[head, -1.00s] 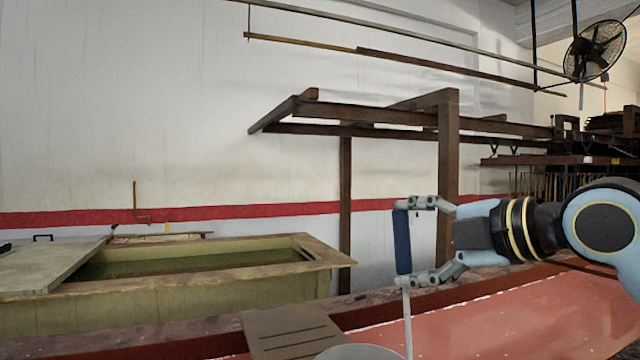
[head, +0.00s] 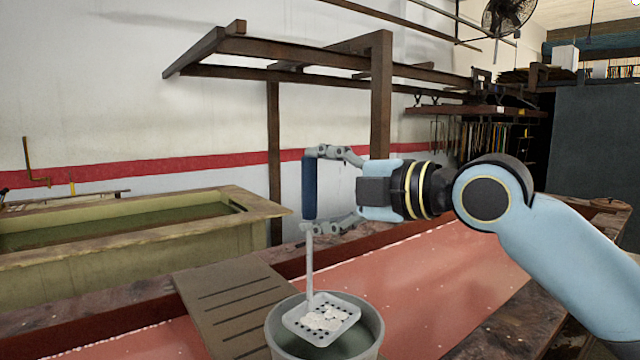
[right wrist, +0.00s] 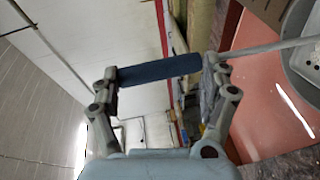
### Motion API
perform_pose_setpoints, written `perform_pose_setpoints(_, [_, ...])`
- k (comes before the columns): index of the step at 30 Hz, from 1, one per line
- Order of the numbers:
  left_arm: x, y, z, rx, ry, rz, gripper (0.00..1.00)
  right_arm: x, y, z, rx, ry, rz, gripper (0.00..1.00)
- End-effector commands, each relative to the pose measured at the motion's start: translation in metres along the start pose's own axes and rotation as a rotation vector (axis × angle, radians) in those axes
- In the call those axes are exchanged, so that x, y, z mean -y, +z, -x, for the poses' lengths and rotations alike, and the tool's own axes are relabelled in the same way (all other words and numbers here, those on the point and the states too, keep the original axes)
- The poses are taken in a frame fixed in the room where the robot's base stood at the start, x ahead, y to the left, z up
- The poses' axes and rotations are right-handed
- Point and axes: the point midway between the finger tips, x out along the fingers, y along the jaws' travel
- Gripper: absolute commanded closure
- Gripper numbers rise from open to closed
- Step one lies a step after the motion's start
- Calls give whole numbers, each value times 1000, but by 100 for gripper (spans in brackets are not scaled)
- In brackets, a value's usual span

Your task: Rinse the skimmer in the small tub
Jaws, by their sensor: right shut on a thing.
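The skimmer has a dark blue handle (head: 309,186), a thin grey rod and a flat perforated head (head: 322,318) with white clumps on it. My right gripper (head: 325,188) is shut on the handle, with one finger at its upper end and one at its lower end. The handle also shows between the fingers in the right wrist view (right wrist: 160,72). The skimmer hangs roughly upright, its head over the mouth of the small grey-green tub (head: 372,345). I cannot tell whether the head touches the liquid inside. My left gripper is not in view.
A slatted brown board (head: 225,290) lies beside the tub across the red trough (head: 440,262). A large tank (head: 130,254) of greenish liquid stands at left. A brown rack frame (head: 381,95) rises behind the gripper. A dark grey panel (head: 595,150) stands at right.

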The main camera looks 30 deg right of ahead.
Motion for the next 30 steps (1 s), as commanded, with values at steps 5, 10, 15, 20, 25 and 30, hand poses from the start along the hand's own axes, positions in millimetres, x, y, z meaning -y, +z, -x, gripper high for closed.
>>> perform_pose_setpoints(5, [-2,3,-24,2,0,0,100,25,3,-3,0,1,1,76])
perform_pose_setpoints(10, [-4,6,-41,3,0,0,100,43,6,-6,0,1,1,76])
perform_pose_setpoints(15, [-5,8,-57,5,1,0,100,60,8,-8,0,1,1,76])
perform_pose_setpoints(20, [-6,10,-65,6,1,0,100,68,9,-9,0,1,1,76])
perform_pose_setpoints(25, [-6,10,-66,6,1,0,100,69,9,-9,0,1,2,76])
perform_pose_setpoints(30, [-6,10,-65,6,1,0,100,68,9,-9,0,1,2,76])
